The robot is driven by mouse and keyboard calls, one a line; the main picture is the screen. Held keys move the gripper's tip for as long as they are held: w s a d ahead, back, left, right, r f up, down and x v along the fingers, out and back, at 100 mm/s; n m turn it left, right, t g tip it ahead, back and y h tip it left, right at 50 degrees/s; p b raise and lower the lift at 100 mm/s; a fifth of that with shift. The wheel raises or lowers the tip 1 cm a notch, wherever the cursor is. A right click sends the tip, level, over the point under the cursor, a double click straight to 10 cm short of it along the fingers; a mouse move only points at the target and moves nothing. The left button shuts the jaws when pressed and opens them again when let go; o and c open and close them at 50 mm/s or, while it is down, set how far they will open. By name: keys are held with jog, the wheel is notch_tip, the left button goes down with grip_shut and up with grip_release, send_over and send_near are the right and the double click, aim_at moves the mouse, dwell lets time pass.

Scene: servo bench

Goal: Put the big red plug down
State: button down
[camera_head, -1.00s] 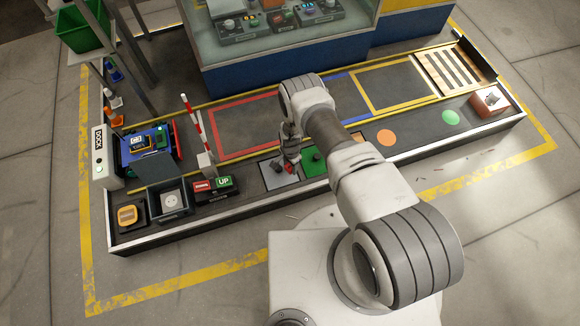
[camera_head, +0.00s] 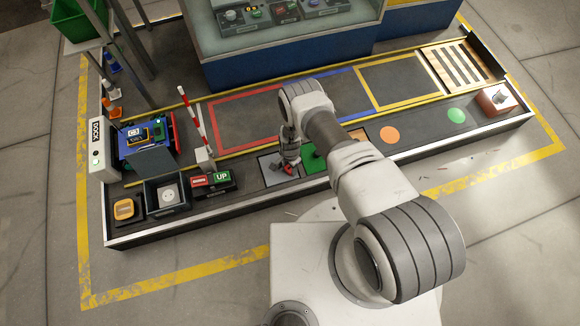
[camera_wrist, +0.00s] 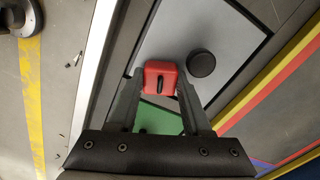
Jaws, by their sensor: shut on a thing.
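The big red plug (camera_wrist: 158,78) is a red block with a dark slot, seen in the wrist view between my fingertips. My gripper (camera_wrist: 160,88) is shut on it. In the head view the red plug (camera_head: 288,170) shows low under my gripper (camera_head: 288,161), over or on a light grey plate (camera_head: 268,174). I cannot tell whether the plug touches the plate. In the wrist view the grey plate (camera_wrist: 185,28) lies beneath the plug, with a round black knob (camera_wrist: 201,63) beside the plug on the right.
A green pad (camera_head: 314,162) adjoins the grey plate. Left of it are the red and green buttons (camera_head: 212,180), a white socket box (camera_head: 168,194) and a striped barrier pole (camera_head: 193,120). An orange disc (camera_head: 390,135) and a green disc (camera_head: 457,115) lie to the right.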

jog(key=shift+f+b, duration=0.4)
jog(key=shift+c, duration=1.7)
grip_release()
jog(key=shift+r, duration=0.1)
jog(key=shift+r, duration=0.15)
jog(key=shift+r+p, duration=0.6)
jog(key=shift+p, duration=0.45)
notch_tip(320, 180, up, 12)
jog(key=p, duration=0.4)
jog(key=shift+w+p, duration=0.15)
jog(key=shift+p, duration=0.2)
